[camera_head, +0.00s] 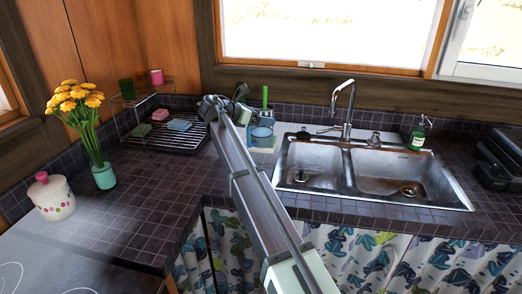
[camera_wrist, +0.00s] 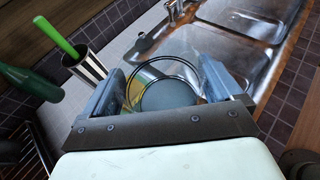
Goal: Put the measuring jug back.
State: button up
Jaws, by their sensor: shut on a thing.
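The measuring jug (camera_head: 262,136) is a clear, bluish vessel at the left of the sink, on or just above the light strip beside the basin; I cannot tell whether it touches. In the wrist view I look down on its round rim and grey-blue inside (camera_wrist: 168,96), between the two fingers. My gripper (camera_wrist: 163,82) is shut on the jug, one finger on each side. In the head view my arm reaches up from the bottom and partly hides the gripper and the jug's left side.
A double metal sink (camera_head: 390,172) with a tap (camera_head: 345,105) lies right of the jug. A striped cup (camera_wrist: 88,66) with a green-handled brush (camera_wrist: 58,38) stands close by. A dish rack (camera_head: 165,137), flower vase (camera_head: 104,176) and dotted pot (camera_head: 52,198) are left. Tiled counter (camera_head: 190,195) in front is clear.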

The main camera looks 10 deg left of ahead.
aim_at(260, 138)
jog(key=shift+f, duration=4.45)
jog(key=shift+f, duration=0.15)
jog(key=o, duration=1.7)
jog(key=v, duration=1.2)
jog(key=shift+a, duration=0.1)
